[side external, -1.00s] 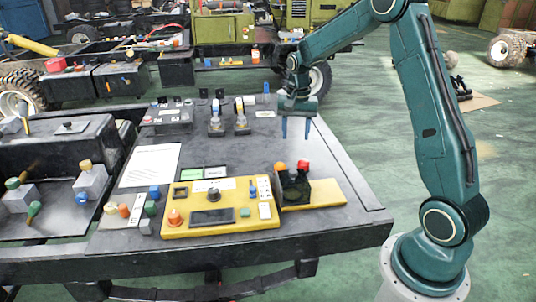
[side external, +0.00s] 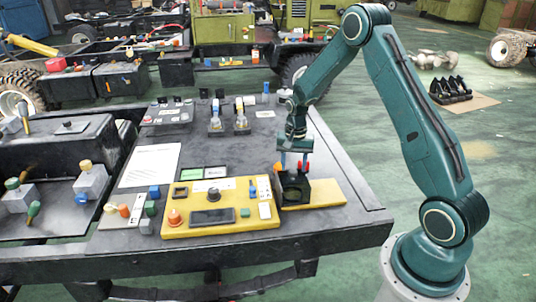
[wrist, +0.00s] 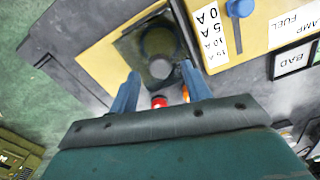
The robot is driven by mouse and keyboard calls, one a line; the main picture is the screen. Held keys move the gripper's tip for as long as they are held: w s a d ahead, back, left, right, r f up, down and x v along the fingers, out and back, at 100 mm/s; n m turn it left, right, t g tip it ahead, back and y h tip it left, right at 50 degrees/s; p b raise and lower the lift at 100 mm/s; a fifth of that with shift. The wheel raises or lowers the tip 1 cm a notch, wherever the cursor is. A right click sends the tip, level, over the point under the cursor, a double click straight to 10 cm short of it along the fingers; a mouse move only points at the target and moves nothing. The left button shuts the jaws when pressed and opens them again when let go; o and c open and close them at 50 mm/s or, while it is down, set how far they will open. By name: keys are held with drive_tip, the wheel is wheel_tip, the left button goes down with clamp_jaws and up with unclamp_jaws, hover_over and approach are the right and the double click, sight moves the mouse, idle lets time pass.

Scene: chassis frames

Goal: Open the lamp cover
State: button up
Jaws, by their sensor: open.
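A red lamp (wrist: 158,101) and an orange lamp (wrist: 186,92) show between my fingers. My gripper (side external: 294,166) points down right above the lamps and cover. Its two blue fingers are apart with nothing held between them, also in the wrist view (wrist: 163,72). I cannot tell whether the fingertips touch the cover.
The yellow panel has an orange knob (side external: 174,217), a dark display (side external: 212,217) and a blue switch (side external: 253,188). A white paper sheet (side external: 151,165) lies at the left. Two upright metal switches (side external: 228,120) stand behind. The dark tabletop right of the gripper is clear.

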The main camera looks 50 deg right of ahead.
drive_tip(key=shift+f, duration=0.85)
clamp_jaws()
drive_tip(key=s+d, duration=0.8)
unclamp_jaws()
drive_tip(key=shift+r, duration=0.1)
